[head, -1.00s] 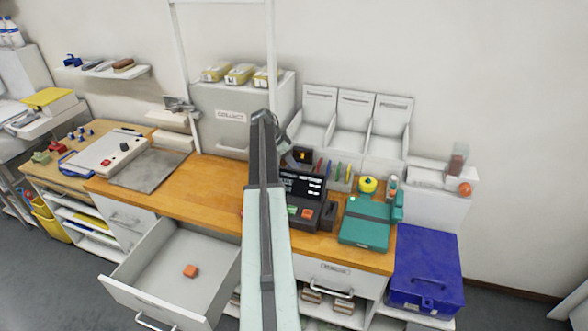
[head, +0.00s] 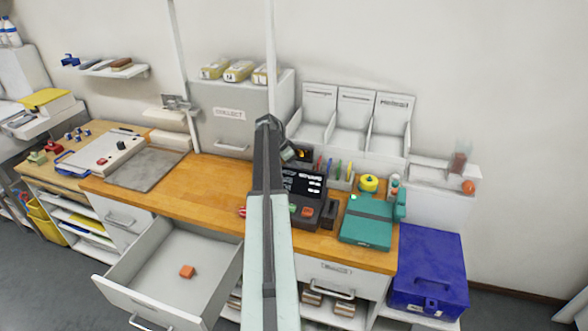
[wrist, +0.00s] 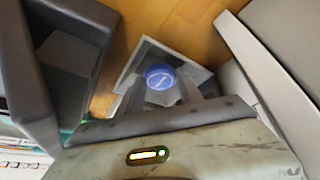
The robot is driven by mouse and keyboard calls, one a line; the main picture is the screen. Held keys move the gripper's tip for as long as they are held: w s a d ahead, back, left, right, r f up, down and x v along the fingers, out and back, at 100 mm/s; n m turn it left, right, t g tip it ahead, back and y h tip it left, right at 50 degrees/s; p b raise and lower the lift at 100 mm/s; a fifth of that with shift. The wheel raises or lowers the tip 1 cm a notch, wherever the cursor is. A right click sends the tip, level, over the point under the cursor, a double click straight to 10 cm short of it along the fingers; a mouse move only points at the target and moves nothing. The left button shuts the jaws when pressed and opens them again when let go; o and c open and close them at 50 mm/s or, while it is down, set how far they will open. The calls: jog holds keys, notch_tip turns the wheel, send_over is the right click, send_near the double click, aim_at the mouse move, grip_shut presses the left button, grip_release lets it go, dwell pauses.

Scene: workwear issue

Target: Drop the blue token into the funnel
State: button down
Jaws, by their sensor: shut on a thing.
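The blue token (wrist: 161,76) is a small round disc in the middle of the wrist view. My gripper (wrist: 162,90) is shut on it, with the fingers mostly hidden behind the gripper body. A pale grey, square-edged piece (wrist: 146,52) shows around and behind the token; it looks like the funnel, but I cannot tell how far below the token it is. In the head view my gripper (head: 301,154) is over the counter beside the dark till-like device, and its fingers, the token and the funnel are hidden there.
The dark device (head: 300,184) stands close by on the wooden counter (head: 195,190). A teal case (head: 366,221) and a yellow round item (head: 368,183) are to its right. An open drawer (head: 160,250) with an orange block juts out at front left. White bins (head: 318,115) stand behind.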

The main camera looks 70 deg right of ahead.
jog(key=shift+f, duration=0.35)
jog(key=c, duration=0.8)
grip_release()
jog(key=shift+o, duration=0.2)
jog(key=shift+r, duration=0.15)
jog(key=shift+r, duration=0.35)
jog(key=p+v, duration=1.1)
jog(key=v, duration=0.1)
jog(key=shift+p, duration=0.3)
jog(key=shift+w+a+r, duration=0.1)
jog(key=shift+a, duration=0.05)
